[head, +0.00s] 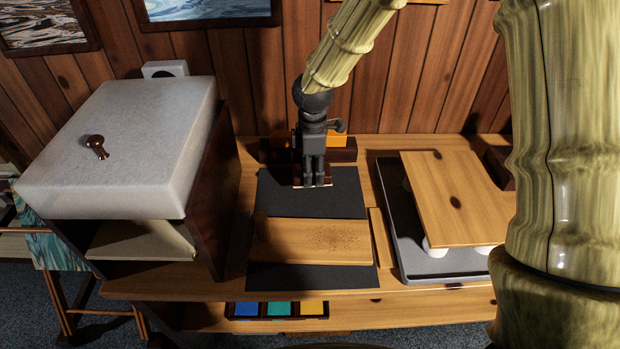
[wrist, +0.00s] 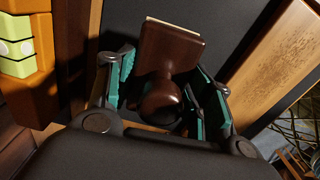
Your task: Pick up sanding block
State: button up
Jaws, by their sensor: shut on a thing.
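The sanding block (wrist: 168,48) is a dark brown block with a round knob and a thin pale layer along its far edge, seen in the wrist view. My gripper (wrist: 165,92) has its teal-padded fingers on both sides of the knob and is shut on it. In the head view my gripper (head: 314,181) points down over the back part of a dark mat (head: 340,186). There the sanding block (head: 298,180) is mostly hidden behind the fingers, and only its brown edges show. I cannot tell whether it touches the mat.
A wooden board (head: 310,240) lies across the mat in front of my gripper. An orange and brown object (head: 338,152) lies close behind, by the wall. A pale-topped cabinet (head: 130,150) stands left; a grey tray (head: 398,245) with a raised wooden panel (head: 450,190) stands right.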

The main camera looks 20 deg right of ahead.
jog(key=s+d+b, duration=0.1)
jog(key=s+d, duration=0.1)
jog(key=d, duration=0.2)
jog(key=s+d, duration=0.3)
jog(key=d, duration=0.2)
jog(key=s+d+r+b, duration=0.1)
jog(key=s+d, duration=0.1)
jog(key=d, duration=0.2)
jog(key=shift+s+d+r+b, duration=0.1)
jog(key=shift+s+d+b, duration=0.05)
jog(key=shift+s+b, duration=0.15)
jog(key=shift+o, duration=1.2)
jog(key=shift+c, duration=0.3)
